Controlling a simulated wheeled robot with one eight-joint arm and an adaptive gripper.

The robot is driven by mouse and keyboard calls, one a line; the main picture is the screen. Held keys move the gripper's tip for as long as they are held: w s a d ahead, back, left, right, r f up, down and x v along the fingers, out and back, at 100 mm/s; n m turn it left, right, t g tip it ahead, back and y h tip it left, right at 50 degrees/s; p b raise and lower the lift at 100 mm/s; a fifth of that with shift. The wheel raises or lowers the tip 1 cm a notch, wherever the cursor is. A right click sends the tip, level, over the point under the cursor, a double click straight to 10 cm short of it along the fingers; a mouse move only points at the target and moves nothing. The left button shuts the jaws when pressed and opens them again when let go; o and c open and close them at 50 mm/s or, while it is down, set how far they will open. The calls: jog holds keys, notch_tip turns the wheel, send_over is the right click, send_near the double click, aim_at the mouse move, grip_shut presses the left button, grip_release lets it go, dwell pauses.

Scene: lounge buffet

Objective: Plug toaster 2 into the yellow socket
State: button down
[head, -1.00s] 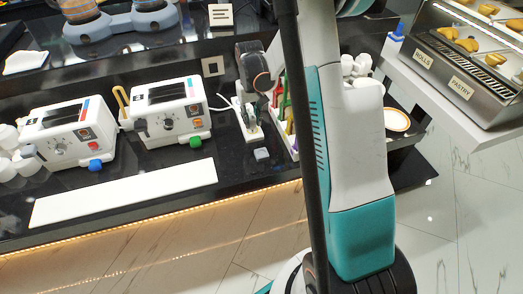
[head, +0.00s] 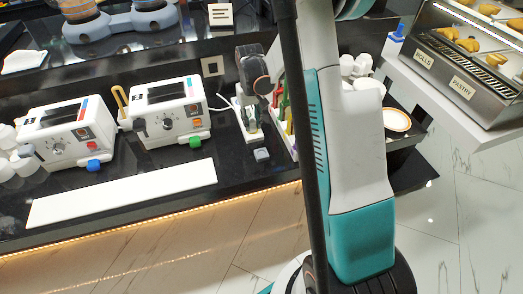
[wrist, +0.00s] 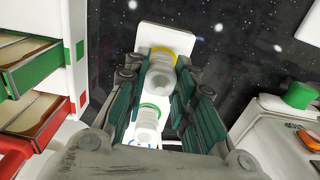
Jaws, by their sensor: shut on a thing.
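Two white toasters stand side by side on the black counter: one with a blue knob (head: 68,140) and one with a green knob (head: 168,112). A white cord shows beside the right toaster. My gripper (head: 251,118) points down over a white socket strip (head: 243,131). In the wrist view my gripper (wrist: 155,95) is shut on a white plug (wrist: 157,77), with a finger on each side. The yellow-ringed socket (wrist: 164,51) is right by the plug; I cannot tell whether the plug is seated. A green ring (wrist: 148,107) lies nearer, with a white round part in it.
A holder with green (wrist: 35,68) and red trays stands left of the gripper in the wrist view. A small grey block (head: 262,154) lies in front of the strip. A long white board (head: 125,193) lies before the toasters. A pastry case (head: 470,60) is at right.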

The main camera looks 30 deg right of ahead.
aim_at(252, 120)
jog(key=shift+f, duration=0.25)
jog(key=c, duration=1.2)
grip_release()
jog(key=shift+c, duration=0.2)
jog(key=c, duration=0.3)
jog(key=shift+r, duration=0.15)
jog(key=shift+r+p, duration=2)
jog(key=shift+r, duration=1.4)
